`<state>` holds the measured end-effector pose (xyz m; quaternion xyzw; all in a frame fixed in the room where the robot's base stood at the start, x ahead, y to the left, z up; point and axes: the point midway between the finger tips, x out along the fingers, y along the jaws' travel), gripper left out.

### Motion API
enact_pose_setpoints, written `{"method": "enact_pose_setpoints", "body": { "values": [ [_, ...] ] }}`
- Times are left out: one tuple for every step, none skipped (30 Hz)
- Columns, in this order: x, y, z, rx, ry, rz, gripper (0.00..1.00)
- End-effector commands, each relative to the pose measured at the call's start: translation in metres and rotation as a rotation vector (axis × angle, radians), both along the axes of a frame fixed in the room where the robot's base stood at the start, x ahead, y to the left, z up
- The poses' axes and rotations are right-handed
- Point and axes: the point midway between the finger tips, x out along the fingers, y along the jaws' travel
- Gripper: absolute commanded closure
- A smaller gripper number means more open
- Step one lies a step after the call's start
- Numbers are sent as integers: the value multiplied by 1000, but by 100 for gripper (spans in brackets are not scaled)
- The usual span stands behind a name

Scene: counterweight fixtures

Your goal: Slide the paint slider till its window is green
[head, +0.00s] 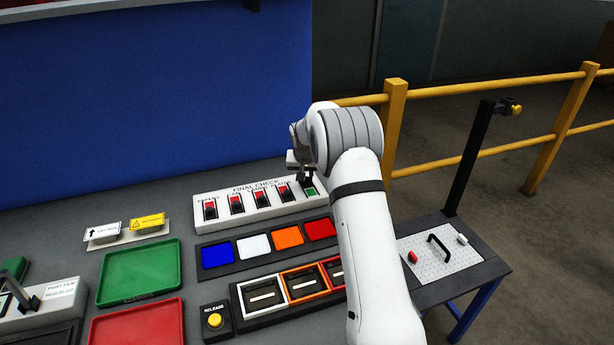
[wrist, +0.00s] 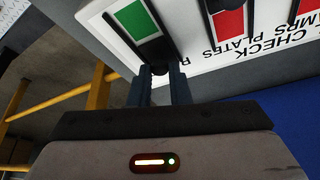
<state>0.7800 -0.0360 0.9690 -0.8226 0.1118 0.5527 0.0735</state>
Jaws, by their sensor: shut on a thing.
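The white FINAL CHECK panel (head: 262,204) holds a row of sliders. The rightmost one has a green window (head: 310,191), which also shows green in the wrist view (wrist: 136,20). Its dark knob (wrist: 160,68) sits at the end of its slot, beside the window. My gripper (head: 304,174) is shut on this knob; its two fingers (wrist: 160,90) stand on either side of it in the wrist view. The slider's label is mostly hidden by my gripper, so I cannot read it as paint. The other sliders' windows (head: 236,200) are red.
In front of the panel lies a rack with blue (head: 217,255), white, orange and red tiles. A yellow RELEASE button (head: 215,320) and framed slots are nearer. Green (head: 142,272) and red (head: 140,325) trays are left. A side table (head: 445,252) and yellow railing (head: 480,85) are right.

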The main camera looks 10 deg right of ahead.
Motion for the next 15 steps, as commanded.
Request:
{"method": "enact_pose_setpoints", "body": {
  "values": [
    [3, 1, 3, 2, -12, 1, 100],
    [3, 1, 3, 2, -12, 0, 100],
    [3, 1, 3, 2, -13, -1, 100],
    [3, 1, 3, 3, -14, 0, 81],
    [3, 1, 4, 3, -14, 0, 78],
    [3, 0, 4, 2, -14, -1, 75],
    [3, 0, 3, 2, -13, -1, 73],
    [3, 0, 3, 3, -13, -2, 70],
    [3, 0, 3, 2, -12, -2, 67],
    [2, 0, 3, 2, -11, -2, 64],
    [2, -1, 3, 2, -11, -2, 62],
    [2, -1, 2, 3, -10, -2, 61],
    [2, -1, 2, 3, -10, -2, 61],
    [2, -1, 2, 2, -9, -3, 61],
    [2, -1, 2, 2, -9, -3, 61]
  ]
}}
